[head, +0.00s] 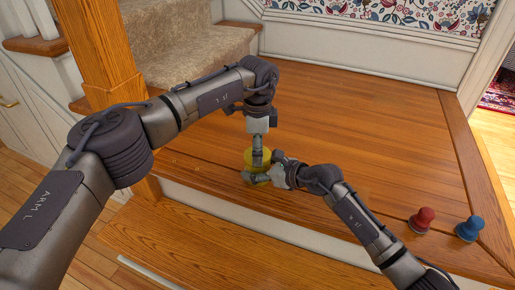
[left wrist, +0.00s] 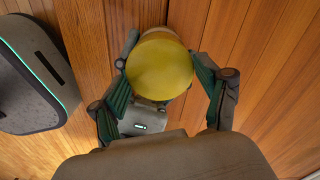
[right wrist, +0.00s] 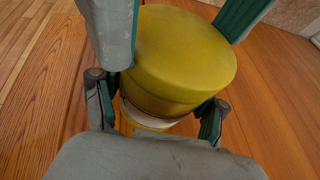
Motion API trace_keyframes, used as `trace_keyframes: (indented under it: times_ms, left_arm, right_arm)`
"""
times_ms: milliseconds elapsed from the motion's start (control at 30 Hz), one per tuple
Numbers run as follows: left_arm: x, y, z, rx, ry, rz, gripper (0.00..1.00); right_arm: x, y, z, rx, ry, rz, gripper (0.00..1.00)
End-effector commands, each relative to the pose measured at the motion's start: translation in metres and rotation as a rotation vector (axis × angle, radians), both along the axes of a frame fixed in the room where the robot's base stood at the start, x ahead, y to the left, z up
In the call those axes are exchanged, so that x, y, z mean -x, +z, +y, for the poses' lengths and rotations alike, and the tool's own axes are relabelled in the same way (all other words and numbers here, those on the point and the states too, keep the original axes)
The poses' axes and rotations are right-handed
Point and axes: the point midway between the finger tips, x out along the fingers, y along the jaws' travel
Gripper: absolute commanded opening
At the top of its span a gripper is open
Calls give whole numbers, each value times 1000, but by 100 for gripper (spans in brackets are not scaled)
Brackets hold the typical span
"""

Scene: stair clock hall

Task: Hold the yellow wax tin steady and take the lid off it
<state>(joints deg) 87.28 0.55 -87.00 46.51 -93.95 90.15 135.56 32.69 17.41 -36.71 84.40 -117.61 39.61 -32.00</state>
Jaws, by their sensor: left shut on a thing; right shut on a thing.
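The yellow wax tin (right wrist: 150,126) stands on the wooden landing near its front edge. Its round yellow lid (right wrist: 180,55) is above a pale band in the right wrist view; I cannot tell if the lid is still seated. My left gripper (head: 257,157) comes down from above and is shut on the lid, whose flat top fills the middle of the left wrist view (left wrist: 160,68). My right gripper (head: 263,176) reaches in low from the right and is shut on the tin's body, which is mostly hidden by the fingers.
A red knobbed piece (head: 424,218) and a blue one (head: 468,229) stand at the right of the landing (head: 360,120). A wooden post (head: 105,50) and carpeted stairs (head: 190,40) are at the left and back. The landing drops to a lower step in front. Its middle is clear.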

Motion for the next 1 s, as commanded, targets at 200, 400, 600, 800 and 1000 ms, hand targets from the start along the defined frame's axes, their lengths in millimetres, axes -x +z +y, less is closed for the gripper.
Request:
trace_keyframes:
  times_ms: [200, 400, 600, 800, 1000]
  left_arm:
    - [-1, -7, 3, -5, 11, 0, 34]
    - [-1, -6, 2, -5, 7, 1, 34]
    - [0, -6, 2, -5, 6, 1, 34]
    - [0, -1, 2, -5, 6, 1, 34]
    - [-1, 8, 2, -3, 5, 0, 34]
  right_arm:
    - [0, 5, 2, -8, 3, -9, 0]
    - [-1, 5, 2, -9, 1, -9, 0]
    - [-1, 5, 1, -8, 0, -9, 0]
    - [-2, 5, 0, -7, -2, -9, 0]
    - [-1, 4, 1, -6, 0, -7, 0]
